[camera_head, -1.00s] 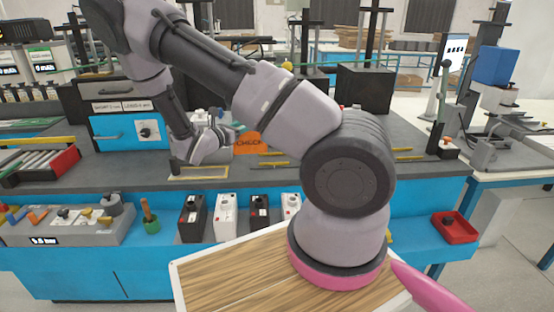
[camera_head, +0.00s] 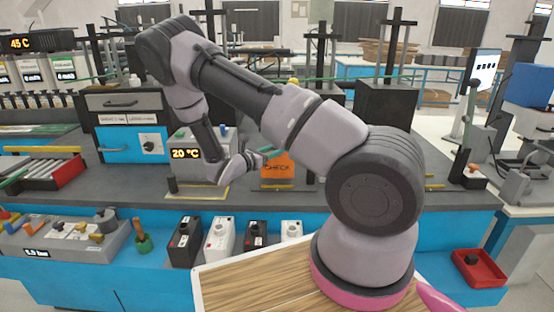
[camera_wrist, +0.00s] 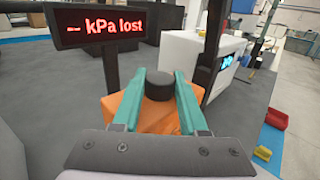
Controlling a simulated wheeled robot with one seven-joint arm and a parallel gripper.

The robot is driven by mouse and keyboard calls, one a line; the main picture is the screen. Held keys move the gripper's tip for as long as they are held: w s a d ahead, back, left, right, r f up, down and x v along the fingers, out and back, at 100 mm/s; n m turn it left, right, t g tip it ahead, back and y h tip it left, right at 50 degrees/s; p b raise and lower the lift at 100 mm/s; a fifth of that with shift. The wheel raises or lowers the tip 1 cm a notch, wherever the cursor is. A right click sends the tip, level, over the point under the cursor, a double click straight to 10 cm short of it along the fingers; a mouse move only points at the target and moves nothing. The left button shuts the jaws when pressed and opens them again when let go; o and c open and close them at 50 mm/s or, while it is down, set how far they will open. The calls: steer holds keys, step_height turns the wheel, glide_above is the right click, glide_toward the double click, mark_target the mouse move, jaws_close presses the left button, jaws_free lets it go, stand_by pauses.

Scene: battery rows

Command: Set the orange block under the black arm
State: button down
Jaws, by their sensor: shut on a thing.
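The orange block (camera_head: 278,171) has CHECK written on one face and a round black knob (camera_wrist: 159,86) on top. My gripper (camera_head: 265,152) is over it, with teal fingers shut on the knob. In the wrist view, the orange block (camera_wrist: 152,117) fills the space below and between the fingers. I cannot tell whether its underside touches the bench. Black stands with crossbars rise behind the bench, one at the middle (camera_head: 321,60) and one at right (camera_head: 391,50). In the wrist view, a black post (camera_wrist: 213,45) stands ahead and right. I cannot tell which is the black arm.
A box with a 20 °C display (camera_head: 188,154) stands left of the block. A red-lettered display (camera_wrist: 100,30) is close ahead at left in the wrist view. Several batteries (camera_head: 220,236) line the lower shelf. A red tray (camera_head: 479,268) is at right.

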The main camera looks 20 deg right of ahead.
steer(key=shift+f, duration=1.6)
steer(key=shift+f, duration=0.1)
steer(key=shift+c, duration=2.2)
jaws_free()
